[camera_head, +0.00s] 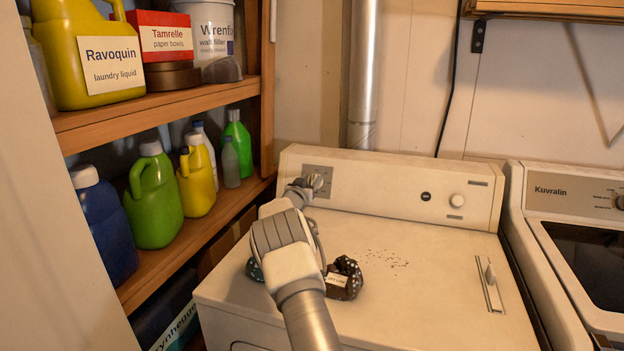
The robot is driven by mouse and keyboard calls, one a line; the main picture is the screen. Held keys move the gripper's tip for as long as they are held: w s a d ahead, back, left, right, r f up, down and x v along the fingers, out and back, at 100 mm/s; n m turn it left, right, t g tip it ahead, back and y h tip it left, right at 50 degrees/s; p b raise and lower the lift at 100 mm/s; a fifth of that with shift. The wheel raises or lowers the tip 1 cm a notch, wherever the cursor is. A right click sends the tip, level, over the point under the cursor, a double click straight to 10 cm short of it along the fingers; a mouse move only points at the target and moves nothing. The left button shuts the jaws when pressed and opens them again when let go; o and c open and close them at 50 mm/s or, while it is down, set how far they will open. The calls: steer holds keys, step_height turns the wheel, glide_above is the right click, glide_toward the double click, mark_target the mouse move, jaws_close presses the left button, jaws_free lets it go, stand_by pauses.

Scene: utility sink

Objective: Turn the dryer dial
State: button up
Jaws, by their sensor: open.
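The white dryer (430,295) stands in the middle, with a raised control panel (385,186) along its back. A silver dial (317,181) sits on a grey square plate at the panel's left end.
A dark patterned item (345,278) with a label lies on the dryer top beside my arm. Dark specks (384,258) are scattered nearby. Wooden shelves (215,222) with several bottles stand close on the left. A Kuvralin washer (570,215) stands right. The dryer top's right part is mostly clear.

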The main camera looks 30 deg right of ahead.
steer(key=shift+x, duration=0.9)
steer(key=shift+c, duration=0.2)
jaws_close()
